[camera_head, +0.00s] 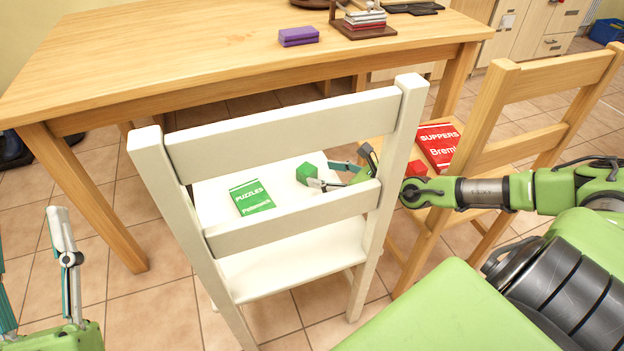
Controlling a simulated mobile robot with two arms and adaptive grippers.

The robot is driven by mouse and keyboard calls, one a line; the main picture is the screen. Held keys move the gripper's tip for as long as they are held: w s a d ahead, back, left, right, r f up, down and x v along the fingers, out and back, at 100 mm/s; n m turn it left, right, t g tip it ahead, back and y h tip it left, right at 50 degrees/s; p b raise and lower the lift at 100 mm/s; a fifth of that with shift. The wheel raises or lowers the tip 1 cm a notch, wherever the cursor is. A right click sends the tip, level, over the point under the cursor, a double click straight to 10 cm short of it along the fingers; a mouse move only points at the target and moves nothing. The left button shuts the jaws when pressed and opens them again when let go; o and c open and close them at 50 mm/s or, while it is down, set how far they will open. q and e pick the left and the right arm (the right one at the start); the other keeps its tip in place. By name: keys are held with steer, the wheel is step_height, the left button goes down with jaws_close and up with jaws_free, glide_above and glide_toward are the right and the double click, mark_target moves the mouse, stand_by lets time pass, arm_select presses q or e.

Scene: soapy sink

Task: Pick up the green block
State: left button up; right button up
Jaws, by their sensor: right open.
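The green block (306,173) sits on the seat of the white chair (290,270), seen through the gap in its backrest. My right gripper (320,176) reaches in from the right past the chair's back post. Its fingers are spread, with their tips close to the block's right side. I cannot tell whether they touch it. My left gripper (30,238) is at the lower left edge, its fingers apart and empty, partly cut off by the frame.
A green book (251,197) lies left of the block. A wooden chair (490,120) on the right holds a red book (439,146) and a red block (416,169). A wooden table (200,50) stands behind.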

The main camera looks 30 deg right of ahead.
mark_target(313, 174)
steer(key=shift+w+a+f, duration=0.2)
steer(key=shift+w+a, duration=0.05)
steer(key=shift+w, duration=0.2)
steer(key=shift+w+a+f+p, duration=0.2)
steer(key=shift+w+f+p, duration=0.15)
steer(key=shift+w, duration=0.25)
steer(key=x, duration=0.4)
steer(key=shift+f, duration=0.2)
steer(key=shift+w+f, duration=0.25)
steer(key=shift+w, duration=0.1)
arm_select(q)
steer(key=shift+w+f+g, duration=0.6)
steer(key=shift+f, duration=0.35)
arm_select(e)
steer(key=c, duration=1.2)
